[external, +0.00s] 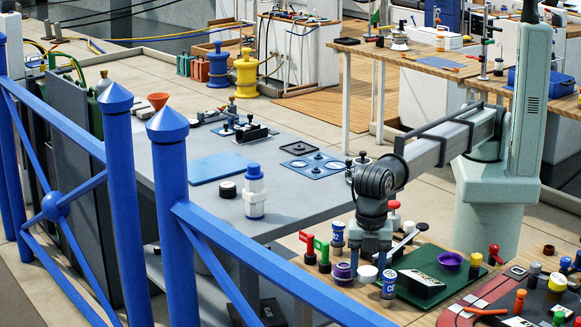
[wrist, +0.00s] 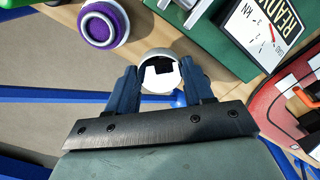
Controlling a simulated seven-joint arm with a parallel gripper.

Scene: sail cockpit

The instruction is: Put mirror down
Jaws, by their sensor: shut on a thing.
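My gripper (external: 371,258) points down over the near wooden bench (external: 405,312), beside its green mat. In the wrist view my gripper (wrist: 160,82) has its two blue fingers closed on either side of a small round mirror (wrist: 160,63) with a pale rim. The mirror's bright face shows white with dark reflections. In the external view a white round piece (external: 367,273) at the fingertips looks like the same mirror. I cannot tell whether it touches the bench.
A purple-topped roll (external: 343,273) stands left of the gripper, and a blue-and-white can (external: 389,286) stands close in front. A READY gauge box (external: 421,283) sits on the green mat (external: 440,263). Red and green tags stand farther left. A blue railing (external: 270,260) runs nearby.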

